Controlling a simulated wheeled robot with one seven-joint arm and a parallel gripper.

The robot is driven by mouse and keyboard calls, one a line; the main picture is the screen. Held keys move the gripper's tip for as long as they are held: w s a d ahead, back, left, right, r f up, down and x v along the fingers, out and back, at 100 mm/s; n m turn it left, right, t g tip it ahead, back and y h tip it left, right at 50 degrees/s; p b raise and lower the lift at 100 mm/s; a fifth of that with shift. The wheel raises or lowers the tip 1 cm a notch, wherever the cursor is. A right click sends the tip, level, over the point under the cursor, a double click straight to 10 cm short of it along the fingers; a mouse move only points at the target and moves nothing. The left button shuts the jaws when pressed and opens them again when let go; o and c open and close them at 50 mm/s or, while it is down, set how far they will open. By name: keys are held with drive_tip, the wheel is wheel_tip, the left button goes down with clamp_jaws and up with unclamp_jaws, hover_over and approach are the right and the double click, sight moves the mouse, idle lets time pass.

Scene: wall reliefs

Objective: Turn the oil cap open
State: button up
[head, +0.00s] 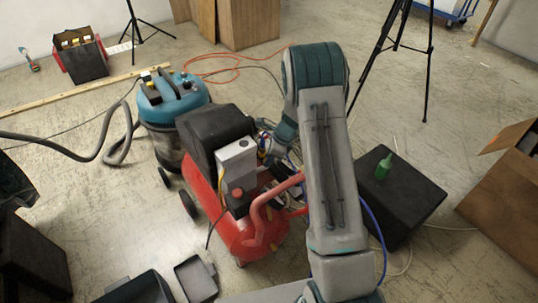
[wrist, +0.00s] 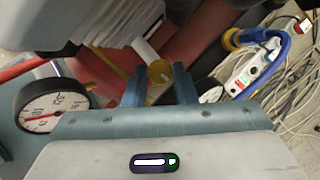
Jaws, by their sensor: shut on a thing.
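The red air compressor (head: 255,238) stands on the floor in the middle of the head view, with a black cover and a grey box on top. In the wrist view, the yellow oil cap (wrist: 160,71) sits between the two blue fingers of my gripper (wrist: 158,75). My gripper is shut on the cap, a finger on each side. A white piece adjoins the cap at upper left, and red tank surfaces (wrist: 190,50) lie behind it. In the head view my own arm and the compressor's parts largely hide the cap and fingertips.
A pressure gauge (wrist: 42,108) is close on the left in the wrist view; a power strip (wrist: 252,68) and cables lie right. A blue vacuum (head: 172,105) stands behind the compressor. A black box (head: 400,205) with a green bottle (head: 384,166) stands right.

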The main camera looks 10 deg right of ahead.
drive_tip(key=shift+m, duration=0.4)
drive_tip(key=o, duration=1)
drive_tip(key=shift+s+d+r, duration=0.1)
drive_tip(key=shift+d+r, duration=0.05)
drive_tip(key=shift+r, duration=0.35)
drive_tip(key=p+v, duration=0.4)
drive_tip(key=v, duration=0.9)
drive_tip(key=shift+s+f, duration=0.1)
